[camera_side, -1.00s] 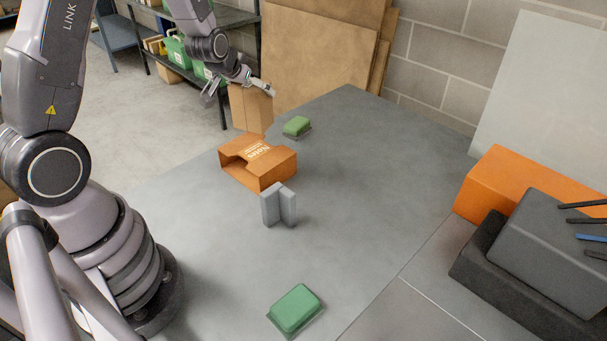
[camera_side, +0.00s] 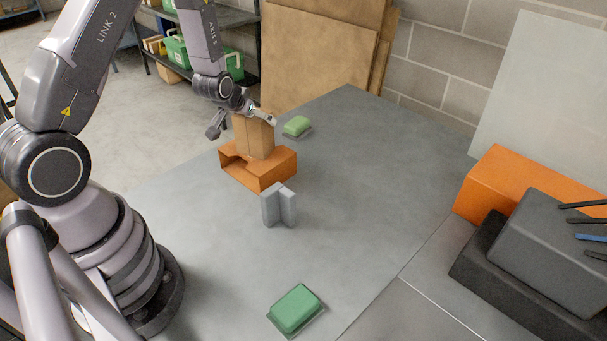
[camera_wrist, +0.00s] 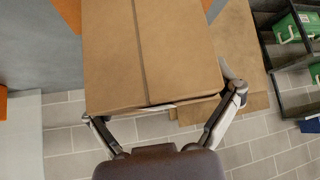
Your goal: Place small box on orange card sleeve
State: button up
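The small box (camera_side: 253,137) is a brown cardboard block, upright between the fingers of my gripper (camera_side: 243,121). In the wrist view the box (camera_wrist: 150,50) fills the upper middle, with one finger at each side of my gripper (camera_wrist: 165,104). The orange card sleeve (camera_side: 263,180) lies on the grey table, open at its left end. The box is directly over the sleeve and its lower end hides the printed label. It looks at or very near the sleeve's top; I cannot tell whether they touch. An orange patch (camera_wrist: 66,14) shows beside the box in the wrist view.
A grey angled bracket (camera_side: 278,205) stands just in front of the sleeve. A green block (camera_side: 297,125) lies behind it, another (camera_side: 295,308) at the table's front. An orange box (camera_side: 525,192) and a dark case (camera_side: 550,250) are at right. The table's middle right is clear.

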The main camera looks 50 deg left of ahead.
jog(key=shift+o, duration=0.3)
jog(key=shift+r, duration=0.2)
jog(key=s+d+r+m+h, duration=0.1)
jog(key=s+d+r, duration=0.35)
jog(key=r, duration=0.55)
jog(key=s+d+r+m+h, duration=0.1)
jog(key=s+d+r, duration=0.4)
jog(key=r, duration=0.5)
jog(key=s+d+r+m+g, duration=0.1)
jog(key=s+r, duration=0.2)
jog(key=s, duration=0.6)
jog(key=s+d+r+m+g+h, duration=0.1)
jog(key=s+r, duration=0.3)
jog(key=s, duration=0.4)
jog(key=shift+s+d, duration=0.35)
jog(key=shift+d, duration=0.2)
